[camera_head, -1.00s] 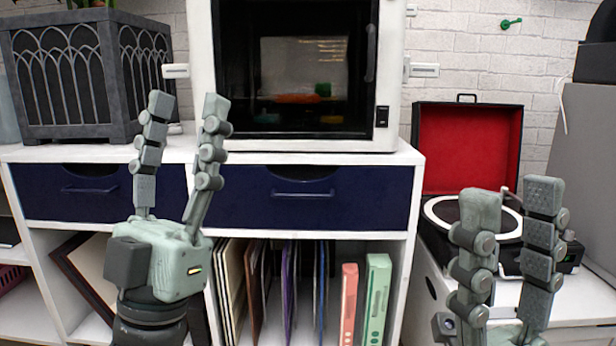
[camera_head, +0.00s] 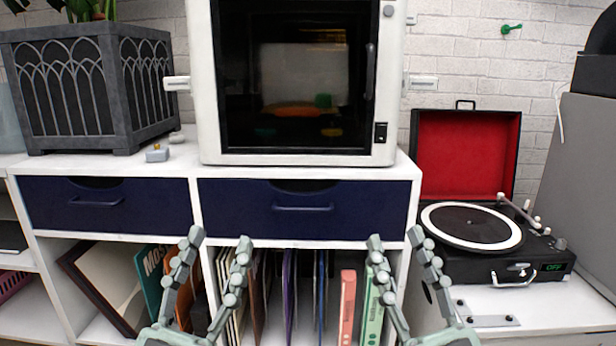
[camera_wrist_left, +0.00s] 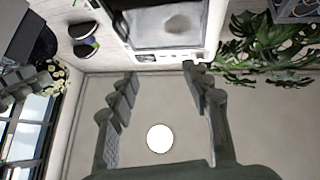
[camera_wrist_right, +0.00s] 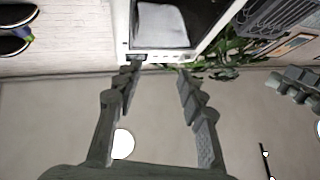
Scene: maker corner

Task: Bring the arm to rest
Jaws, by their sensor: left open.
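My left gripper (camera_head: 213,262) is low in the head view, in front of the shelf below the drawers. Its two fingers point up and stand apart, with nothing between them. In the left wrist view its fingers (camera_wrist_left: 160,90) are also apart and empty. My right gripper (camera_head: 393,258) is to its right at about the same height, in front of the right end of the shelf. Its fingers are spread and empty, as the right wrist view (camera_wrist_right: 158,85) also shows.
A white cabinet (camera_head: 410,168) with two navy drawers (camera_head: 302,208) stands ahead, carrying a dark-windowed machine (camera_head: 205,90) and a grey planter (camera_head: 90,90). Folders and a green box (camera_head: 371,318) fill the shelf below. A record player (camera_head: 475,225) stands at the right.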

